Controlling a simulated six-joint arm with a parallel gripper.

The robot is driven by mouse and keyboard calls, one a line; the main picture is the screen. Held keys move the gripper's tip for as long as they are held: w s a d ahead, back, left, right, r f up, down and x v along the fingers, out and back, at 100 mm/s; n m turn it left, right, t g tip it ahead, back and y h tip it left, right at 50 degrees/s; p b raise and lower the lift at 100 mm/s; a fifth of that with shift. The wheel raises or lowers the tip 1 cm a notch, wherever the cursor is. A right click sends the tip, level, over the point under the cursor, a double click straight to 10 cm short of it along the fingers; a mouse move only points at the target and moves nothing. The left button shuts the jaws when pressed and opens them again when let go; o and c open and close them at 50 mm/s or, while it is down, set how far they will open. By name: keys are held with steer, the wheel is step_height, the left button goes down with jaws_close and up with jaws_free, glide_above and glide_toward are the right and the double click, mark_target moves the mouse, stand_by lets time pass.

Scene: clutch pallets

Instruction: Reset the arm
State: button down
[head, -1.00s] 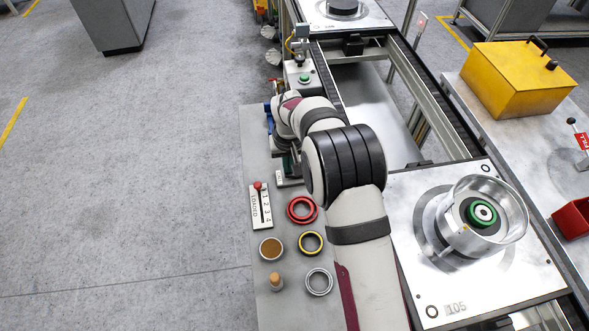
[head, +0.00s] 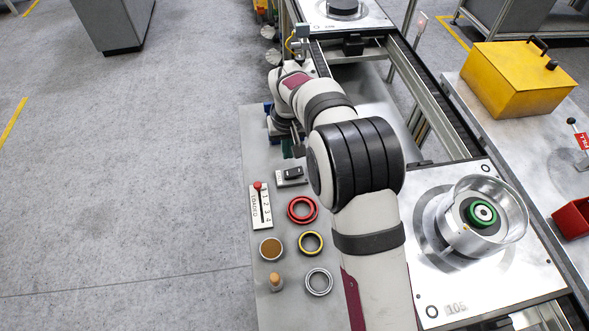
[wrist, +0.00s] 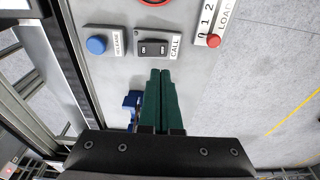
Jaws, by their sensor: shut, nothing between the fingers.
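My gripper shows in the wrist view (wrist: 160,75) with its two green fingers pressed together and nothing between them. It is over the grey side table (head: 262,130), close to the black CALL rocker switch (wrist: 153,49), which lies just beyond the fingertips. In the head view my arm runs up the picture from the bottom, and the fingers are mostly hidden near the table's far end. The CALL switch also shows in the head view (head: 292,174), left of my arm.
A blue RELEASE button (wrist: 96,44) sits beside the switch. Right of my arm is a pallet (head: 445,306) with a clutch housing (head: 487,217). A yellow box (head: 508,83) stands farther right.

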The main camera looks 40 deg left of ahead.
steer(key=shift+r, duration=0.4)
steer(key=d+r+m, duration=0.2)
steer(key=d+r, duration=0.2)
steer(key=d, duration=0.3)
steer(key=d+r+m, duration=0.2)
steer(key=d+r, duration=0.3)
steer(key=d, duration=0.2)
steer(key=s+d+r+m+g, duration=0.1)
steer(key=s+d+r+m, duration=0.1)
steer(key=s+d, duration=0.35)
steer(key=s+d+r+m, duration=0.2)
steer(key=d+r+m, duration=0.1)
steer(key=d, duration=0.6)
steer(key=s+d+f+m, duration=0.1)
steer(key=s+d+m, duration=0.1)
steer(key=s+d, duration=0.2)
steer(key=s+d+f+m, duration=0.1)
steer(key=s+d+m, duration=0.2)
steer(key=s, duration=0.8)
steer(key=shift+s+d+f+m+y, duration=0.2)
steer(key=shift+d+f+m+y, duration=0.1)
steer(key=shift+d, duration=0.15)
